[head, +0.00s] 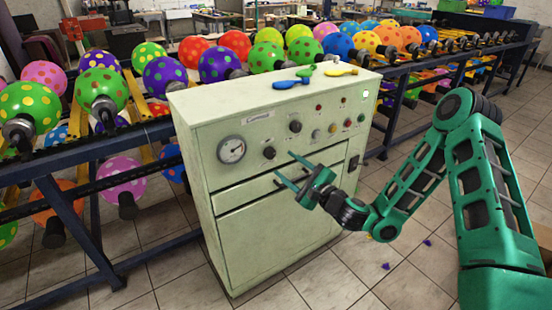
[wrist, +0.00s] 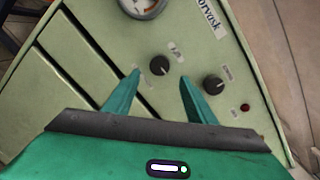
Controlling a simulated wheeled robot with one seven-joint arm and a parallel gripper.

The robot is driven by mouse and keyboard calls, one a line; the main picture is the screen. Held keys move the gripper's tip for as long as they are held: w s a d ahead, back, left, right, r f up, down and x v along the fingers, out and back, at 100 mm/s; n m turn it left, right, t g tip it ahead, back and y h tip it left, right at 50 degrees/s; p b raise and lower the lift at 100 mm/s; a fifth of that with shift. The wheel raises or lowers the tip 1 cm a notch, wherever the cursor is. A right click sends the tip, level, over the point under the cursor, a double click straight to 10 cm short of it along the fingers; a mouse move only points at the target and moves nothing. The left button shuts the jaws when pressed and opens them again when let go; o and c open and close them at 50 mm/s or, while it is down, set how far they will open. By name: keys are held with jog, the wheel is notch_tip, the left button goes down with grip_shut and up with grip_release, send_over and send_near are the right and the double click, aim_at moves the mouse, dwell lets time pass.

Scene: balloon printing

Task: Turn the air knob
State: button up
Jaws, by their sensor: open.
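The pale green control cabinet (head: 275,225) has a round gauge (head: 231,149) and two larger black knobs on its front panel. One knob (head: 269,153) is right of the gauge; the other knob (head: 295,126) is higher and further right. Their small labels are too blurred to read, so I cannot tell which is the air knob. My gripper (head: 283,163) is open and empty in front of the panel. In the wrist view, the knob nearer the gauge (wrist: 160,65) appears between the fingertips (wrist: 160,76), with the other knob (wrist: 213,83) outside to the right. Contact is not visible.
Small coloured buttons (head: 332,128) sit on the panel's right. Deflated blue (head: 287,84), green and yellow balloons lie on the cabinet top. Racks of dotted balloons (head: 215,65) stand behind and left. Tiled floor (head: 330,285) is clear in front, apart from small purple bits.

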aim_at(273, 155)
jog(key=shift+x, duration=3.6)
jog(key=shift+c, duration=0.2)
jog(key=c, duration=1)
